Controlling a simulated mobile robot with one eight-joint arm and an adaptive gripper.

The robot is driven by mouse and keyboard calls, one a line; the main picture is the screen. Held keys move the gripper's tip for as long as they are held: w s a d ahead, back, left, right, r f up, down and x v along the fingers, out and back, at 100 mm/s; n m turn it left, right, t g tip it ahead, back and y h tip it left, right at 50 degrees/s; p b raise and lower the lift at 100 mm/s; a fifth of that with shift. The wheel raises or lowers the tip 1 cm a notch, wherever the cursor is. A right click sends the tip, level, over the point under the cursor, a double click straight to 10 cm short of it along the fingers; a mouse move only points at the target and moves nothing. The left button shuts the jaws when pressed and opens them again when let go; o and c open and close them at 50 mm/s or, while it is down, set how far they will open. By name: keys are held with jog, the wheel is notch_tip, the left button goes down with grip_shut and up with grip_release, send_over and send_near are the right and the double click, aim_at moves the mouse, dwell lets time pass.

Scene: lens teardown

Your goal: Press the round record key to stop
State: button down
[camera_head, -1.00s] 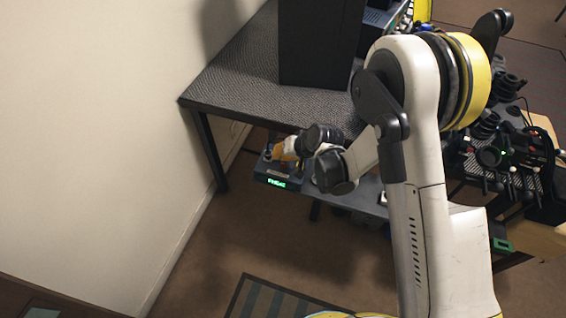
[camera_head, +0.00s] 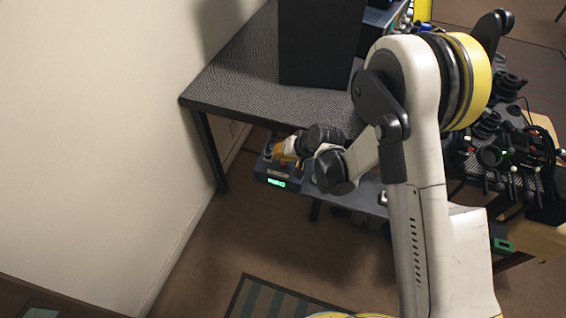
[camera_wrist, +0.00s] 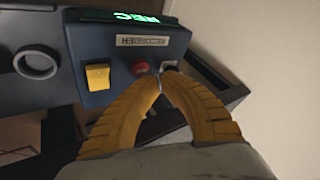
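The round red record key (camera_wrist: 141,67) sits on the front panel of a dark blue-grey recorder box (camera_wrist: 85,43), between a yellow square key (camera_wrist: 97,76) and a small dark key with a pale rim (camera_wrist: 169,66). The box's green display (camera_wrist: 120,17) is lit and seems to read REC, upside down in the wrist view. My gripper (camera_wrist: 160,82) has its yellow fingertips together and empty, just below and right of the red key. Contact with the panel cannot be told. In the head view my gripper (camera_head: 286,150) is over the box (camera_head: 279,176).
A grey ring-shaped knob (camera_wrist: 37,62) is left of the keys. In the head view the box stands on a low shelf (camera_head: 340,197) below a dark table (camera_head: 240,85), near a pale wall (camera_head: 90,130). Floor (camera_head: 230,230) in front is open.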

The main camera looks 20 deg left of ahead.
aim_at(280, 162)
jog(key=shift+f, duration=0.35)
jog(key=shift+f+b, duration=0.4)
jog(key=shift+b, duration=0.05)
dwell(0.5)
jog(key=shift+r, duration=0.1)
jog(key=shift+r+p, duration=0.4)
jog(key=shift+r, duration=0.45)
jog(key=shift+r+p, duration=1.55)
jog(key=shift+r, duration=1.5)
